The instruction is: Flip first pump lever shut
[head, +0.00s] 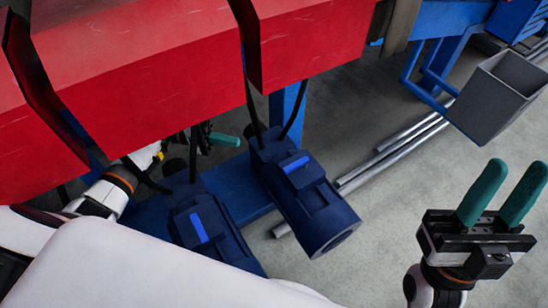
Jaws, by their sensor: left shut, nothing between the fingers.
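Two dark blue pumps stand below red housings, a nearer one (205,235) at the lower middle and a farther one (305,200) to its right. Each has a bright blue strip on top, one on the nearer pump (199,228) and one on the farther pump (296,165). I cannot tell whether these strips are the levers. My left gripper (236,141) is shut and empty, behind the nearer pump and left of the farther one. Its base is partly hidden by cables and the pump. My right gripper (517,170) is open and empty at the far right, away from the pumps.
Red housings (150,80) overhang the pumps, with black cables hanging down. A blue beam (240,185) runs behind the pumps. Metal pipes (390,155) lie on the grey floor, and a grey bin (495,95) stands at the upper right. My white arm link covers the lower left.

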